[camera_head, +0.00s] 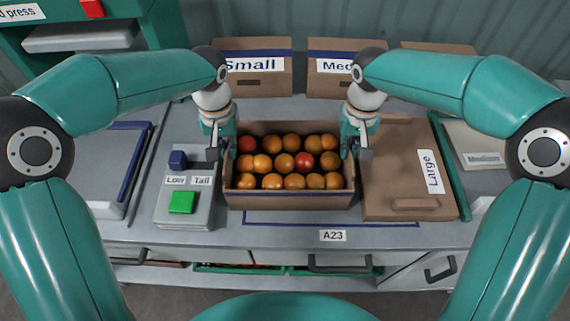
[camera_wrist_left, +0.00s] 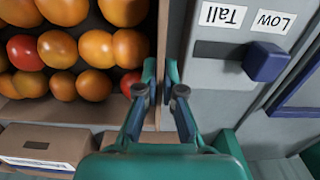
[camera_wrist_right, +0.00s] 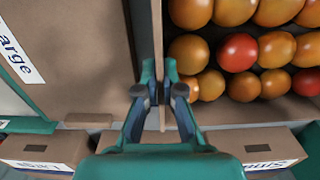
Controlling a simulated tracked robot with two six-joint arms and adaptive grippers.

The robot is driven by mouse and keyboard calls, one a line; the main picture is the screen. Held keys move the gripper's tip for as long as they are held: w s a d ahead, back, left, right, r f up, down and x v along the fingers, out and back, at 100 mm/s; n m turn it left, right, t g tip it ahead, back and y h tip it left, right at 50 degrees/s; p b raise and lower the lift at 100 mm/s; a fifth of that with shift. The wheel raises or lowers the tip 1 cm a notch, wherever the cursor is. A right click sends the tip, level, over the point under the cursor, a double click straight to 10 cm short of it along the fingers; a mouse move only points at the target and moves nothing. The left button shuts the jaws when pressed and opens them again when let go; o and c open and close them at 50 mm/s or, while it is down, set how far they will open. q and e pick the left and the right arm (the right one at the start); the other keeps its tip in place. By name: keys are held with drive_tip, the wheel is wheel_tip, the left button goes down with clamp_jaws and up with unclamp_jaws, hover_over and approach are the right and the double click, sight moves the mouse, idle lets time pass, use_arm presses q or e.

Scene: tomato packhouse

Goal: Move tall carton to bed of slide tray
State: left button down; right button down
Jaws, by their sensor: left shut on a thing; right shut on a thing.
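The tall carton (camera_head: 290,200) is an open brown box full of orange and red tomatoes, at the middle of the worktop. My left gripper (camera_head: 222,148) is shut on the carton's left wall; in the left wrist view its fingers (camera_wrist_left: 160,95) pinch the wall's edge. My right gripper (camera_head: 352,145) is shut on the right wall, which also shows between its fingers in the right wrist view (camera_wrist_right: 157,92). The carton looks level; I cannot tell whether it touches the worktop. A grey tray with a blue rim (camera_head: 132,165), perhaps the slide tray, lies at the left.
A switch box with a blue knob (camera_head: 178,160), Low and Tall labels and a green button (camera_head: 182,202) stands close left of the carton. A brown "Large" lid (camera_head: 395,180) lies close right. Small (camera_head: 252,82) and Medium (camera_head: 330,84) boxes stand behind.

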use_arm(q)
drive_tip(key=shift+r, duration=0.25)
use_arm(e)
drive_tip(key=shift+w+r, duration=0.1)
drive_tip(key=shift+r, duration=0.15)
